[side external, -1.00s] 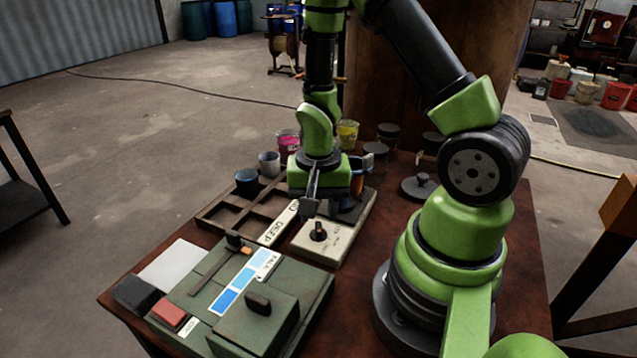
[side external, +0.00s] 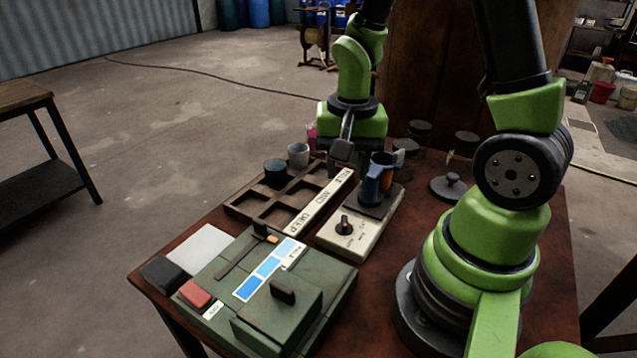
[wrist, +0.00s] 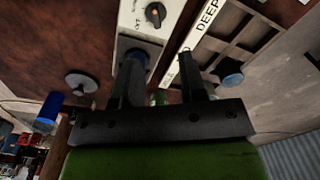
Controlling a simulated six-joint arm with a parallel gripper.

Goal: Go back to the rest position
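My gripper (side external: 345,155) is raised over the back of the table, behind the stirrer and rack. In the wrist view its two fingers (wrist: 160,65) stand apart with nothing held between them. The gripper is close behind and above this vat in the side view; I cannot tell the exact gap. The wooden rack (side external: 245,207) with a label strip reading PALE, MID, DEEP holds a dark blue cup (side external: 275,171) and a grey cup (side external: 298,154).
A green box (side external: 325,305) with a blue shade strip, a red block (side external: 195,294) and a dark block (side external: 164,273) fill the table's front. Dark knobbed lids (side external: 452,186) lie at the back right.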

